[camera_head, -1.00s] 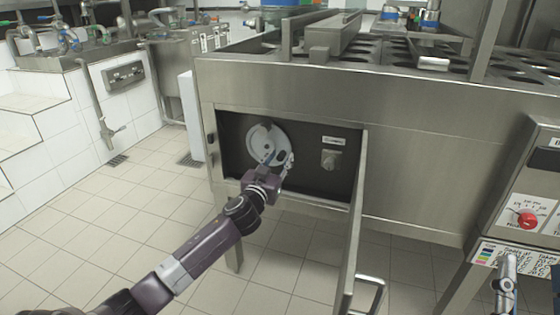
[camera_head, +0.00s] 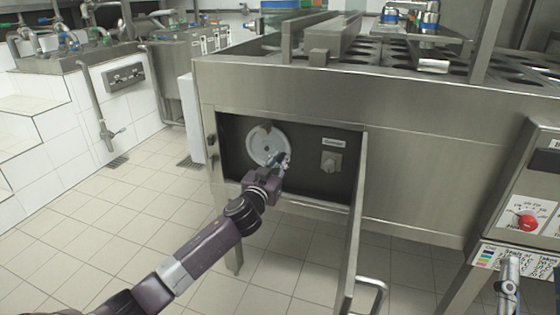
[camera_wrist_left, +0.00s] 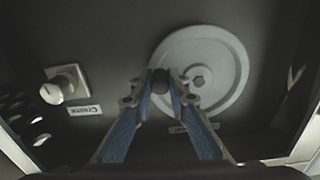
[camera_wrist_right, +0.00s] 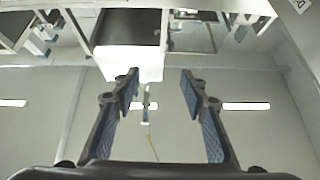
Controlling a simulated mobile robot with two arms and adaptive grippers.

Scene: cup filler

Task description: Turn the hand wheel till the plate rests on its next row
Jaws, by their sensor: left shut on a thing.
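The hand wheel (camera_head: 267,144) is a light grey disc on the dark back wall of the open compartment. It also shows in the left wrist view (camera_wrist_left: 222,62). My left gripper (camera_head: 280,160) is at the wheel's lower right edge. In the left wrist view my left gripper (camera_wrist_left: 161,88) is shut on the wheel's dark round knob (camera_wrist_left: 161,77). The plate with round holes (camera_head: 470,72) is on top of the machine; its row is too small to tell. My right gripper (camera_wrist_right: 158,88) is open and empty in the right wrist view.
A grey knob (camera_head: 331,161) sits right of the wheel. The compartment's door (camera_head: 355,225) stands open towards me on the right. A control box with a red knob (camera_head: 527,221) is at the far right. The tiled floor (camera_head: 110,230) at left is clear.

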